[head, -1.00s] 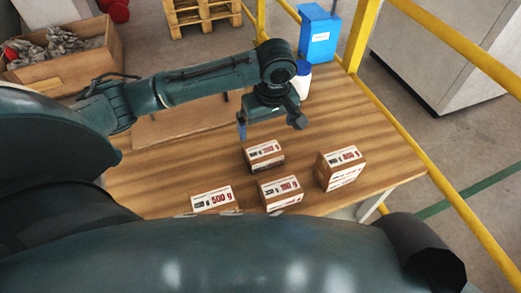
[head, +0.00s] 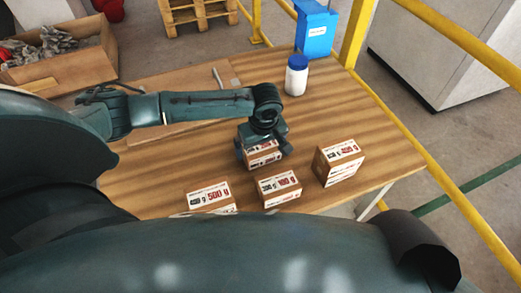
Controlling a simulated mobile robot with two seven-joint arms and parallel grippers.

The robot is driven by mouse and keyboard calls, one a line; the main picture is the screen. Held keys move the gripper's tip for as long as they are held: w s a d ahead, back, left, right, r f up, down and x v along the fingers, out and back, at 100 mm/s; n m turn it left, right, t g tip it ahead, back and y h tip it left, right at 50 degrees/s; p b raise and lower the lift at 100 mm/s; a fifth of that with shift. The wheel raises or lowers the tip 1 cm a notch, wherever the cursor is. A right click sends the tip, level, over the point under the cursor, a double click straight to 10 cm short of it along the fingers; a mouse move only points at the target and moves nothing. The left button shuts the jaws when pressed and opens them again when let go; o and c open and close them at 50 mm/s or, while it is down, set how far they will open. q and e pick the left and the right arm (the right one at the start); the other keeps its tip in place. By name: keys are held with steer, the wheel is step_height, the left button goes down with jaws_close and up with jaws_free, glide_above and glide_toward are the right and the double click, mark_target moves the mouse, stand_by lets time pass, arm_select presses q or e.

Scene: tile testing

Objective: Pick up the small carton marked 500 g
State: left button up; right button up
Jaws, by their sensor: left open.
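The carton marked 500 g (head: 209,196) sits at the front left of the wooden table, its lower part hidden by my body. A second carton (head: 279,188) stands to its right, and a taller carton (head: 340,164) is farther right; their marks are too small to read surely. A fourth carton (head: 264,158) stands behind these, partly covered by my left gripper (head: 264,152). The left gripper is open, low over this rear carton with a finger at either side; contact cannot be told. It is behind and to the right of the 500 g carton. My right gripper is out of view.
A white bottle with a blue lid (head: 296,76) and a blue bin (head: 316,30) stand at the table's back. A brown board (head: 160,133) lies under my left arm. Yellow rails (head: 410,145) run along the right side. Clear wood (head: 365,110) lies at the back right.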

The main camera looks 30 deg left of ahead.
arm_select(q)
steer(key=c, duration=1)
steer(key=shift+r, duration=0.1)
steer(key=shift+c, duration=0.4)
